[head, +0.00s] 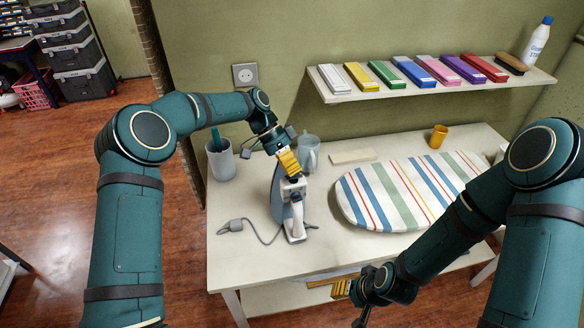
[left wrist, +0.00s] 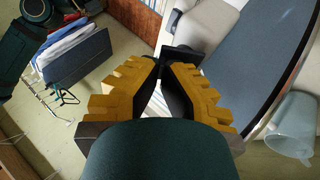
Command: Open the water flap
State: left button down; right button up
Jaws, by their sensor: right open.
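The iron (head: 292,222) is white and grey and stands upright on its heel on the table, with its cord to the left. In the left wrist view its white body (left wrist: 208,28) and dark blue-grey soleplate (left wrist: 250,62) fill the upper right. My left gripper (head: 290,172), with yellow fingers, is at the iron's top end. In the left wrist view its fingertips (left wrist: 163,68) are close together beside a small dark part of the iron. I cannot tell if they grip it, and the water flap is not clearly visible.
The table (head: 240,262) also holds a striped ironing board (head: 405,195), a grey cup (head: 221,160), a translucent jug (head: 309,152) and a yellow cup (head: 438,136). A shelf (head: 345,98) with coloured boxes hangs above. The table's front left is clear apart from the cord.

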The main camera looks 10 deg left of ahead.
pick_arm(q)
jog(key=c, duration=1.1)
grip_release()
jog(key=v, duration=1.2)
jog(key=shift+w+a, duration=0.1)
jog(key=shift+o, duration=0.2)
